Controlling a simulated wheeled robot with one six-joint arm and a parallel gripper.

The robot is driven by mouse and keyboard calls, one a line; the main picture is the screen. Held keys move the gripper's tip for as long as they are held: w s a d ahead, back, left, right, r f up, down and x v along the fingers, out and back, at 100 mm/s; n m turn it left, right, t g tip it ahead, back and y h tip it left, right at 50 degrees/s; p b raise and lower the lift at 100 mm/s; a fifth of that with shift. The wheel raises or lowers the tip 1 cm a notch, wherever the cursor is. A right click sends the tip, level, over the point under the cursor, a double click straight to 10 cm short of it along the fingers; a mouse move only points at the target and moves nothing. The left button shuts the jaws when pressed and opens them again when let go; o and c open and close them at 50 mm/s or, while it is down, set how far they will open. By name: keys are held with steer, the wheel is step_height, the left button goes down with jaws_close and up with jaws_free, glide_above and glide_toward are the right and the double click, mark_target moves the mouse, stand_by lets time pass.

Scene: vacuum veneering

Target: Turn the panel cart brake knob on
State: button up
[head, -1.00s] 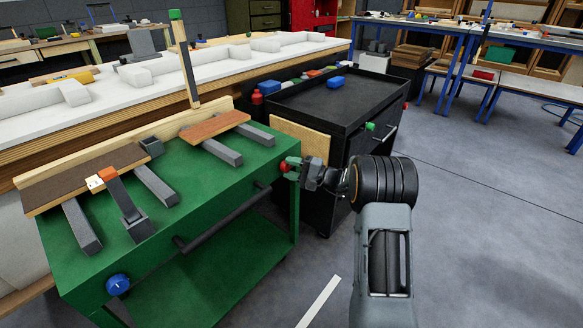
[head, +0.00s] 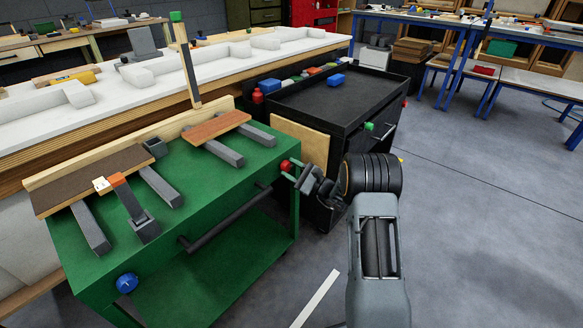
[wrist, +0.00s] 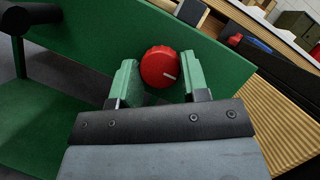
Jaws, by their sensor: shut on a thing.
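A red round knob (head: 286,165) with a white pointer line sits on the right end of the green panel cart (head: 95,252). A blue knob (head: 127,283) with a light mark is on the cart's front at the lower left. I cannot read any label on either knob.
A black cart (head: 340,105) with a tray top stands just behind my gripper, a wooden panel (head: 300,145) at its side. The green cart has a dark handle bar (head: 225,222) along its front. Boards lie on grey supports on top. The floor at right is open.

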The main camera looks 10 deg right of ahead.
steer(key=shift+m, duration=0.4)
steer(key=o, duration=0.9)
steer(key=p+v, duration=0.2)
steer(key=v, duration=1.1)
steer(key=shift+s+d+f, duration=0.2)
steer(key=shift+s+d, duration=0.05)
